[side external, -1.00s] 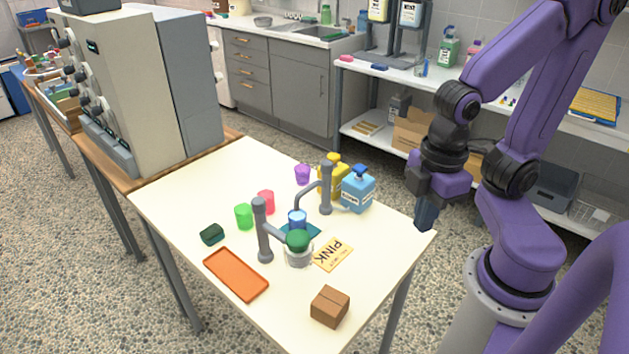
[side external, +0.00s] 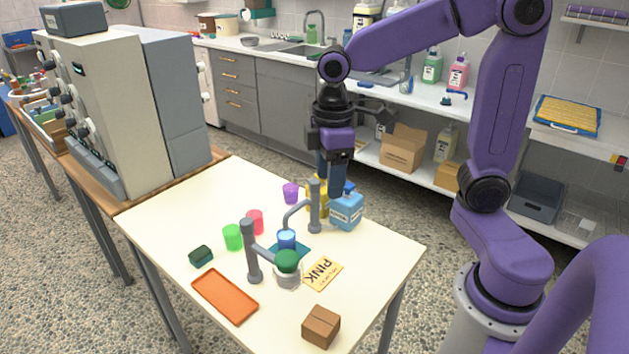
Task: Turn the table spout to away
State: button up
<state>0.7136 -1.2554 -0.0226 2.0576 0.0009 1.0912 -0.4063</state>
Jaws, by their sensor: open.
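A grey spout (side external: 298,212) curves from an upright post at the back of the white table, its end above a blue cup (side external: 286,239) on a teal mat (side external: 304,250). I cannot tell for sure which is the table spout. My gripper (side external: 331,185) points down, open, around the back post's top and the bottles in the picture. Contact is not visible, and its fingertips are partly hidden.
A blue soap bottle (side external: 346,211) and a yellow bottle (side external: 311,192) crowd the back post. Purple (side external: 291,193), pink (side external: 255,222) and green (side external: 233,237) cups stand left.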

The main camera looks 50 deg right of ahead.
jog(key=w+d+r+m, duration=0.1)
jog(key=w+d+r, duration=0.1)
jog(key=w+d, duration=0.65)
send_near(315, 181)
jog(key=shift+m, duration=0.4)
notch_tip(315, 181, down, 10)
jog(key=shift+w+a+r, duration=0.1)
jog(key=shift+a+r, duration=0.05)
jog(key=shift+r, duration=0.05)
grip_shut()
